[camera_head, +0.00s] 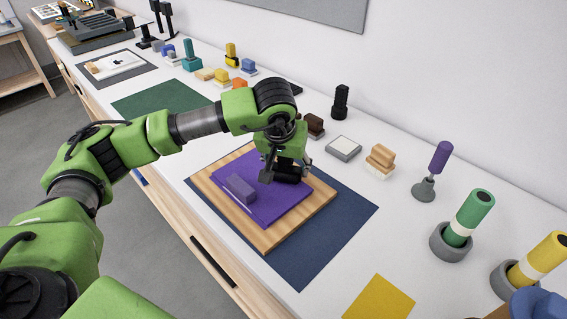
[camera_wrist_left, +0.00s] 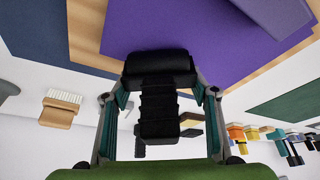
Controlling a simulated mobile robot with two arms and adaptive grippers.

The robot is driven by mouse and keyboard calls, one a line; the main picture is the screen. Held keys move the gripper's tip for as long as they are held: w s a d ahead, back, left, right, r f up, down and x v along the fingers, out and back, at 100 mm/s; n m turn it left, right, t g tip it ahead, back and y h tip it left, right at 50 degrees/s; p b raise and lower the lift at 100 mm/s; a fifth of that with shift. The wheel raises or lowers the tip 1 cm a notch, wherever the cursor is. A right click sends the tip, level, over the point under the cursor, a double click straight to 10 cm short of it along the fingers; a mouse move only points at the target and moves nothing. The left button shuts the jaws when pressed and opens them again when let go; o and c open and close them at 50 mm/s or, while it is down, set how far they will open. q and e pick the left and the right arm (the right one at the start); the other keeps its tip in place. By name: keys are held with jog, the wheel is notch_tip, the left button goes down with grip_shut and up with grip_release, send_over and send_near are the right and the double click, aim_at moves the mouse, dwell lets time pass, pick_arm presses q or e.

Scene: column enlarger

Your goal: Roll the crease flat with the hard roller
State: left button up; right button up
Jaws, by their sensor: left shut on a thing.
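My left gripper (camera_head: 283,174) is shut on the black hard roller (camera_head: 291,168), at the far right part of the purple sheet (camera_head: 268,208). In the left wrist view the black roller head (camera_wrist_left: 160,64) lies crosswise, and its dark handle sits between the fingers of my left gripper (camera_wrist_left: 158,98). I cannot tell if the roller touches the sheet. A raised lighter purple bar, seemingly the crease (camera_head: 240,188), lies on the sheet left of the roller. It also shows in the left wrist view (camera_wrist_left: 275,14). My right gripper is not in view.
The sheet lies on a wooden board (camera_head: 290,232) on a navy mat (camera_head: 340,218). A brush (camera_head: 380,158), a purple-handled tool (camera_head: 440,158), a green roller (camera_head: 470,217) and a yellow roller (camera_head: 540,259) stand at right. A green mat (camera_head: 160,97) lies left; several small tools line the wall.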

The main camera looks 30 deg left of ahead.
aim_at(299, 172)
pick_arm(q)
jog(key=shift+s+d+b, duration=0.15)
jog(key=shift+s+d, duration=0.1)
jog(key=shift+d, duration=0.4)
jog(key=shift+s+d+b, duration=0.1)
jog(key=shift+s+d, duration=0.15)
jog(key=shift+d, duration=0.4)
jog(key=shift+s+d+b, duration=0.15)
jog(key=shift+s+d, duration=0.1)
jog(key=shift+d, duration=0.4)
jog(key=shift+w+a+f+b, duration=0.1)
jog(key=shift+w+a+b, duration=0.15)
jog(key=shift+a, duration=0.25)
jog(key=shift+w+a+b, duration=0.15)
jog(key=shift+a+b, duration=0.1)
jog(key=shift+a, duration=0.25)
jog(key=shift+w+a, duration=0.2)
jog(key=shift+a, duration=0.3)
jog(key=shift+w+a, duration=0.15)
jog(key=shift+a, duration=0.35)
jog(key=shift+w+a+b, duration=0.2)
jog(key=shift+a+b, duration=0.1)
jog(key=shift+a, duration=0.2)
jog(key=shift+w+a+b, duration=0.2)
jog(key=shift+a+b, duration=0.1)
jog(key=shift+a, duration=0.2)
jog(key=shift+w+a, duration=0.35)
jog(key=shift+a, duration=0.55)
jog(key=shift+a, duration=0.1)
